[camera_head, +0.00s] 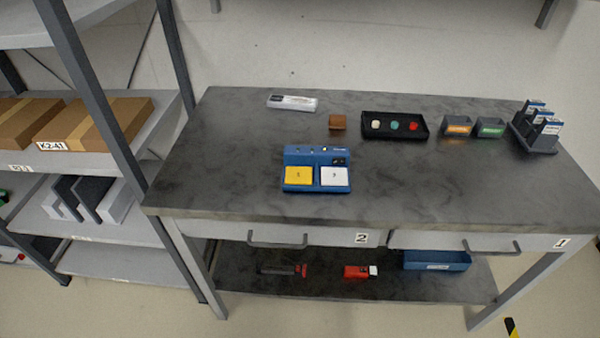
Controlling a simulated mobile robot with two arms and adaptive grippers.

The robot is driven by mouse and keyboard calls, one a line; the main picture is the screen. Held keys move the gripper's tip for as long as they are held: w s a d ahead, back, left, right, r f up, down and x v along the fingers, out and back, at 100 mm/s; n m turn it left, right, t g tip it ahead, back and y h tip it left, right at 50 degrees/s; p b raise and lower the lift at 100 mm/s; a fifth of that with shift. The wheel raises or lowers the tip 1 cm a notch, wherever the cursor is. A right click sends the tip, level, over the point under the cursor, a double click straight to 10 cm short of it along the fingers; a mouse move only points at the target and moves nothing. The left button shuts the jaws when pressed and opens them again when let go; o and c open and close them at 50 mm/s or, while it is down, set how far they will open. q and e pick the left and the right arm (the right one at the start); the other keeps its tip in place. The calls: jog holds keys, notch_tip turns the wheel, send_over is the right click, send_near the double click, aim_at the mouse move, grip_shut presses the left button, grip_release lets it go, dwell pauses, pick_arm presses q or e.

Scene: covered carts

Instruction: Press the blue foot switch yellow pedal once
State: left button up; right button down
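The blue foot switch (317,156) sits on the dark grey table top, left of the middle and near the front edge. Its yellow pedal (299,176) is on the left side of its front. A white pedal (334,177) is beside it on the right. Nothing covers either pedal. Neither of my grippers shows in the head view.
On the table (430,190) behind the switch are a brown block (338,122), a white device (292,103) and a black tray (422,134). Small grey bins (457,125) and a holder (536,143) stand right. A shelf rack (120,215) stands left. The table's front is clear.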

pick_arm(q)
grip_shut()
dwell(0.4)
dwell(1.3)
